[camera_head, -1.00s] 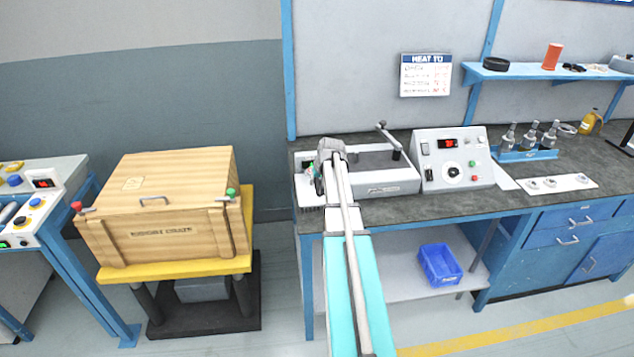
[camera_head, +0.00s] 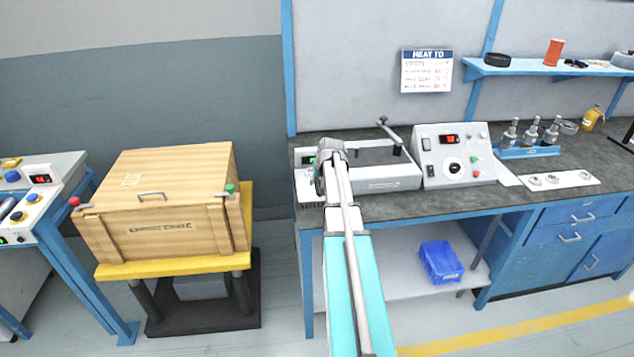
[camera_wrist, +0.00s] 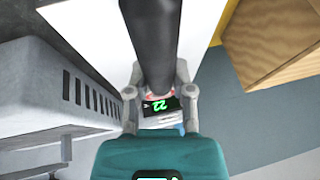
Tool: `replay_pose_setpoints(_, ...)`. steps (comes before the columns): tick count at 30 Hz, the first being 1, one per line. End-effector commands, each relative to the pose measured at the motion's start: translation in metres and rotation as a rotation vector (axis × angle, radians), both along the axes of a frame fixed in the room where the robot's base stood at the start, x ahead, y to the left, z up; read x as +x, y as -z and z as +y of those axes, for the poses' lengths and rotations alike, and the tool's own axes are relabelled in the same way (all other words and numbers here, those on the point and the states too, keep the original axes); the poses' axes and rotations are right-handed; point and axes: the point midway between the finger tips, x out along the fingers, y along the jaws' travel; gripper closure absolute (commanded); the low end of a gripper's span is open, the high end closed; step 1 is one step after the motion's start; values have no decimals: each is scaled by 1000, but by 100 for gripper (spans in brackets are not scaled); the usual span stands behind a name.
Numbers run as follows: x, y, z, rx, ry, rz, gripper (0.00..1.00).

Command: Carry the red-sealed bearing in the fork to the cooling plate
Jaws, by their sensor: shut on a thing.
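My gripper (camera_head: 321,178) is over the left end of the bench in the head view. In the wrist view its two grey fingers (camera_wrist: 159,90) are shut on a thick black handle (camera_wrist: 148,30), likely the fork's. A reddish ring shows at the handle's near end; I cannot tell whether it belongs to the bearing. The fork's prongs and the red-sealed bearing are not clearly visible. A low pale unit (camera_head: 303,185), likely the cooling plate, lies beside and under my gripper, partly hidden. Its green-lit display (camera_head: 309,160) also shows between my fingers in the wrist view (camera_wrist: 160,105), reading 22.
A grey heater with a dark top (camera_head: 385,180) stands right of my gripper, with a control box (camera_head: 455,170) beyond it. A wooden crate (camera_head: 165,235) stands on a yellow-topped stand to the left. A bottle rack (camera_head: 527,152) and a white parts mat (camera_head: 558,180) lie farther right.

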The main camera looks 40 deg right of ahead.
Motion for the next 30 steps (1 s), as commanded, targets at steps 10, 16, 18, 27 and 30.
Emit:
replay_pose_setpoints(10,0,8,0,-1,0,-1,100)
replay_pose_setpoints(16,0,10,0,-1,0,-1,100)
replay_pose_setpoints(18,0,9,0,-1,0,-1,100)
replay_pose_setpoints(27,0,9,0,-1,0,-1,100)
replay_pose_setpoints(30,0,10,0,-1,0,-1,100)
